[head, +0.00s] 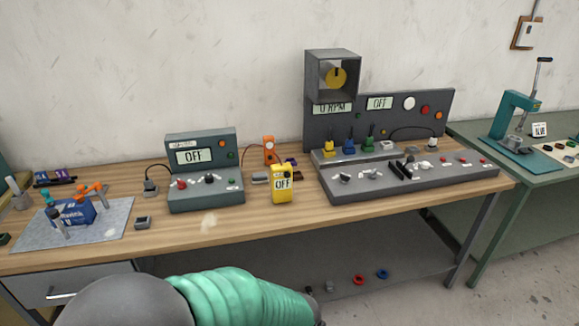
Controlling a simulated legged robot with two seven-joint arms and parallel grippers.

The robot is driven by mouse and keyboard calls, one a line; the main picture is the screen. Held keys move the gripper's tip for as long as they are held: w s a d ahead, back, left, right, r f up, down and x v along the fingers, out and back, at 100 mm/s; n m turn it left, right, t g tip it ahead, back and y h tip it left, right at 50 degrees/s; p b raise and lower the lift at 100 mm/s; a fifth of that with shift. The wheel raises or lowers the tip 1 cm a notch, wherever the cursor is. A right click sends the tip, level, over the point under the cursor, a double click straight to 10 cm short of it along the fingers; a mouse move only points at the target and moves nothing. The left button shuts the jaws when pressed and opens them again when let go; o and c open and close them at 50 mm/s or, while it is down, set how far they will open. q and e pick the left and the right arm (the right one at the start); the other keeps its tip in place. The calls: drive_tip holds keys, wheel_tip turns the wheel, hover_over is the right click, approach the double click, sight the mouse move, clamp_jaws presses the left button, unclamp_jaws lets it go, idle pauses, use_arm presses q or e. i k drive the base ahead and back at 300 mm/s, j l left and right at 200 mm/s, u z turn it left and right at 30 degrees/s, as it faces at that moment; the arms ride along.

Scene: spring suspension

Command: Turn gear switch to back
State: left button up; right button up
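A large grey control console (415,187) stands on the right half of the wooden bench. Its sloped top carries several small grey switches and knobs, and a black slanted lever part (401,171) near its middle. I cannot tell which of these is the gear switch or which way it points. Behind it, a dark upright panel (440,105) has a display reading "OFF" (379,103) and one reading "0 RPM" (332,108). Part of my own arm, with a green ribbed sleeve, crosses the bottom edge, well in front of the console. Neither gripper shows.
A smaller grey box reading "OFF" (203,181) and a yellow meter (283,185) stand left of the console. A grey mat (110,225) with tools lies at far left. A green table (545,190) stands right. The bench's front strip is mostly clear.

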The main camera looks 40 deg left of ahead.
sight(372, 175)
drive_tip(key=u, duration=0.7)
drive_tip(key=i+l+u, duration=0.35)
drive_tip(key=i+l, duration=0.15)
drive_tip(key=i, duration=0.2)
drive_tip(key=i+l+u, duration=0.35)
drive_tip(key=i+l, duration=0.25)
